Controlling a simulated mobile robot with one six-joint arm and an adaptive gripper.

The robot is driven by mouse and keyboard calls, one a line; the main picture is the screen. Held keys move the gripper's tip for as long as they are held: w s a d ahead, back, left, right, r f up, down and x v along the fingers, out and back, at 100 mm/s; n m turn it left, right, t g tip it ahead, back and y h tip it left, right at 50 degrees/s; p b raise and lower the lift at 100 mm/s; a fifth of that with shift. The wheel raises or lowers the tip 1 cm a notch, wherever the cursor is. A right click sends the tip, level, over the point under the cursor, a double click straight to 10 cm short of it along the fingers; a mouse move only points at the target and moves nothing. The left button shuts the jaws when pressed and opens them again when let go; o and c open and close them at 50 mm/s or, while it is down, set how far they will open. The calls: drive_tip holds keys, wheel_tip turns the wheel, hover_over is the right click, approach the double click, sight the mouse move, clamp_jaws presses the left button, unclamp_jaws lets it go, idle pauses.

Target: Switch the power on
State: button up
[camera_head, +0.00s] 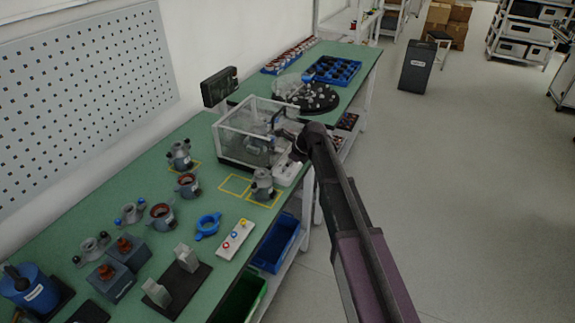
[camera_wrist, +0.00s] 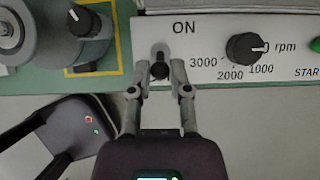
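The white control panel (camera_head: 287,174) is at the front of the clear test box on the green bench. In the wrist view the panel (camera_wrist: 215,66) shows the label "ON" beside a small metal toggle switch (camera_wrist: 160,52) with a dark lever tip, which points toward the bottom of the picture. My gripper (camera_wrist: 160,66) has its two fingers apart, one on each side of the lever. I cannot tell whether either finger touches it. In the head view my arm reaches the panel from the right, and the fingers and switch are too small or hidden to make out.
A black rpm knob (camera_wrist: 246,47) and a green start button (camera_wrist: 316,45) are right of the switch. A grey motor part (camera_head: 262,184) stands in a yellow square left of the panel. The clear box (camera_head: 243,140) stands behind. The floor at right is open.

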drive_tip(key=shift+a, duration=0.1)
idle(0.3)
drive_tip(key=shift+w+a, duration=0.25)
drive_tip(key=shift+a, duration=0.4)
drive_tip(key=shift+w+a, duration=0.2)
drive_tip(key=shift+a, duration=0.4)
drive_tip(key=o, duration=0.5)
drive_tip(key=shift+d, duration=0.1)
drive_tip(key=shift+p+v, duration=2.65)
drive_tip(key=shift+v, duration=0.35)
